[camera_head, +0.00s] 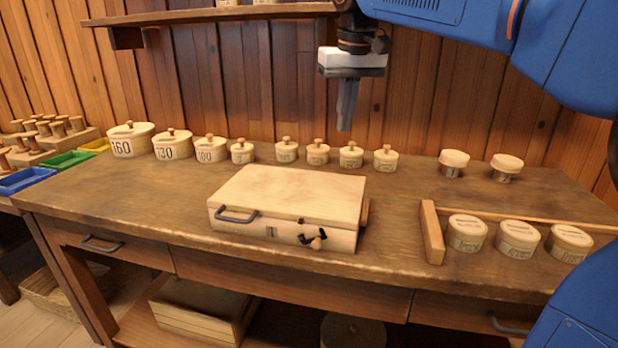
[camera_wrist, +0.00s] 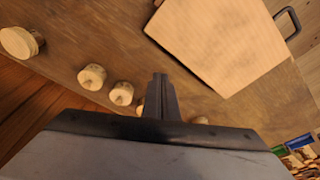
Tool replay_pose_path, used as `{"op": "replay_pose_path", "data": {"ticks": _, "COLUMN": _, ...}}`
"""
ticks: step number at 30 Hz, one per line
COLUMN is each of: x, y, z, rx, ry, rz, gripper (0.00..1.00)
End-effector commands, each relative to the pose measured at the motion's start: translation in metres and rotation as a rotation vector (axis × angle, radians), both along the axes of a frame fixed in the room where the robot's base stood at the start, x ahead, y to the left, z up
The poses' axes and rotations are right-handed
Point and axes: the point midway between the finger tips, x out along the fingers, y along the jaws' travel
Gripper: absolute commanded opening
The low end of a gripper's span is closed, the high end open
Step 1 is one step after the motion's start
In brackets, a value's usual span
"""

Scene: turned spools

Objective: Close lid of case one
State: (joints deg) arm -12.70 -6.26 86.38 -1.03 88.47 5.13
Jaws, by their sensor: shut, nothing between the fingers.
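The case (camera_head: 285,205) is a pale wooden box on the workbench, with a dark handle and a small dark latch with a wooden knob on its front. Its lid (camera_head: 290,192) lies flat across the top and looks closed. In the wrist view the pale lid (camera_wrist: 222,40) shows at the upper right. My gripper (camera_head: 345,128) hangs above the back of the bench, behind and to the right of the case, pointing down. Its fingers (camera_wrist: 159,82) are together and empty, apart from the case. I cannot tell whether the latch is fastened.
Several lidded wooden pots (camera_head: 172,145) line the back of the bench. A shelf (camera_head: 210,15) hangs above. Bench left of the case is clear.

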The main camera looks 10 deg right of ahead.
Motion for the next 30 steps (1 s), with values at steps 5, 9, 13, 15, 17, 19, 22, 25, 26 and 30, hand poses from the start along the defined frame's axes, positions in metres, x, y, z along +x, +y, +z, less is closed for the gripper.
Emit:
{"op": "replay_pose_path", "data": {"ticks": 5, "x": 0.001, "y": 0.000, "z": 0.007, "rx": 0.000, "ry": -0.001, "rz": 0.000, "gripper": 0.00}}
{"op": "replay_pose_path", "data": {"ticks": 9, "x": 0.001, "y": 0.000, "z": 0.016, "rx": 0.000, "ry": 0.000, "rz": 0.000, "gripper": 0.00}}
{"op": "replay_pose_path", "data": {"ticks": 13, "x": 0.001, "y": 0.000, "z": 0.025, "rx": 0.000, "ry": -0.001, "rz": 0.000, "gripper": 0.00}}
{"op": "replay_pose_path", "data": {"ticks": 15, "x": 0.001, "y": 0.000, "z": 0.029, "rx": 0.000, "ry": -0.001, "rz": 0.000, "gripper": 0.00}}
{"op": "replay_pose_path", "data": {"ticks": 17, "x": 0.000, "y": 0.000, "z": 0.033, "rx": 0.000, "ry": 0.000, "rz": 0.000, "gripper": 0.00}}
{"op": "replay_pose_path", "data": {"ticks": 19, "x": 0.001, "y": 0.000, "z": 0.038, "rx": 0.000, "ry": -0.001, "rz": 0.000, "gripper": 0.00}}
{"op": "replay_pose_path", "data": {"ticks": 22, "x": 0.000, "y": 0.000, "z": 0.044, "rx": 0.000, "ry": -0.001, "rz": 0.000, "gripper": 0.00}}
{"op": "replay_pose_path", "data": {"ticks": 25, "x": 0.000, "y": 0.000, "z": 0.051, "rx": 0.000, "ry": -0.001, "rz": 0.000, "gripper": 0.00}}
{"op": "replay_pose_path", "data": {"ticks": 26, "x": 0.000, "y": 0.000, "z": 0.053, "rx": 0.000, "ry": -0.001, "rz": 0.000, "gripper": 0.00}}
{"op": "replay_pose_path", "data": {"ticks": 30, "x": 0.000, "y": 0.000, "z": 0.061, "rx": 0.000, "ry": 0.000, "rz": 0.000, "gripper": 0.00}}
